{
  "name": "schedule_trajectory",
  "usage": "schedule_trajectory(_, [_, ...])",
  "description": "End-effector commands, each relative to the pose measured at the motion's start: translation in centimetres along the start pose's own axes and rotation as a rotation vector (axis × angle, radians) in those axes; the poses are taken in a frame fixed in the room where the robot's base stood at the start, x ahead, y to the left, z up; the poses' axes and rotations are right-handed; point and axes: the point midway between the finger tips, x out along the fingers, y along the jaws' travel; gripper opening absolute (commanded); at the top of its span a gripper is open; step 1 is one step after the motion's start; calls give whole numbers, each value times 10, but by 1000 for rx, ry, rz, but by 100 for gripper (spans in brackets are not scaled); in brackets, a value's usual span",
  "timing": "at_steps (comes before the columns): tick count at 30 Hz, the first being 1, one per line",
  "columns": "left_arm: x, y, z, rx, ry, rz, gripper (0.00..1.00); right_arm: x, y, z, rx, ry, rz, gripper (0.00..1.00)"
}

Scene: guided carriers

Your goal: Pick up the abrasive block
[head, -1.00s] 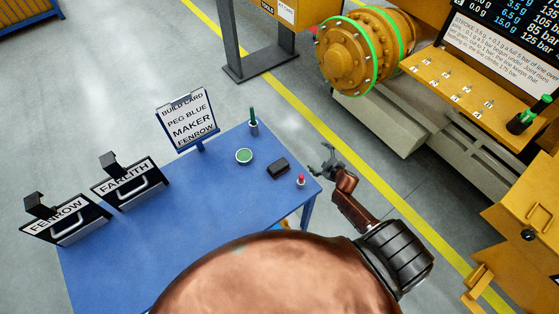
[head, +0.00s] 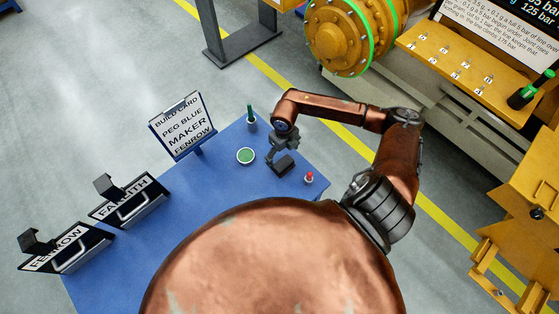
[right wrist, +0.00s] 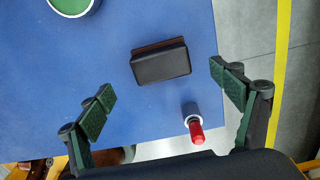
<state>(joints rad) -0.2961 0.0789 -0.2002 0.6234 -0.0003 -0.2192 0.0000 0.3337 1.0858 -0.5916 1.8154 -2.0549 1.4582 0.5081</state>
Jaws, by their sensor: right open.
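The abrasive block, a small dark block with a brownish lower edge (right wrist: 160,63), lies on the blue table; it also shows in the head view (head: 284,164). My right gripper (head: 279,154) is above the table close to the block. In the right wrist view its two green-padded fingers (right wrist: 165,95) are wide apart and empty, with the block between and a little beyond them. I cannot tell the exact height above it. My left gripper is not in view.
A red-topped small item (right wrist: 193,128) stands near the block, close to the right finger. A round green dish (head: 245,156), a green-handled item in a holder (head: 251,118) and a build card sign (head: 183,125) stand nearby. The Farlith (head: 130,200) and Fenrow (head: 66,248) holders stand left.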

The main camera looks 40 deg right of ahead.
Motion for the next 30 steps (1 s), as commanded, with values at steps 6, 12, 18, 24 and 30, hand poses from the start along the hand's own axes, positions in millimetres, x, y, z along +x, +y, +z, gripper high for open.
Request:
schedule_trajectory(6, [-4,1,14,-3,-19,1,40,21,2,3,-13,2,-12,86])
schedule_trajectory(12, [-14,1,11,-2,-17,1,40,44,2,6,-13,2,-9,86])
schedule_trajectory(18, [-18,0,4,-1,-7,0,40,70,1,7,-11,1,-10,86])
schedule_trajectory(24, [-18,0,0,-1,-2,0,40,76,0,7,-13,-1,-11,86])
schedule_trajectory(30, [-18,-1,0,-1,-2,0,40,76,-1,6,-11,-1,-11,79])
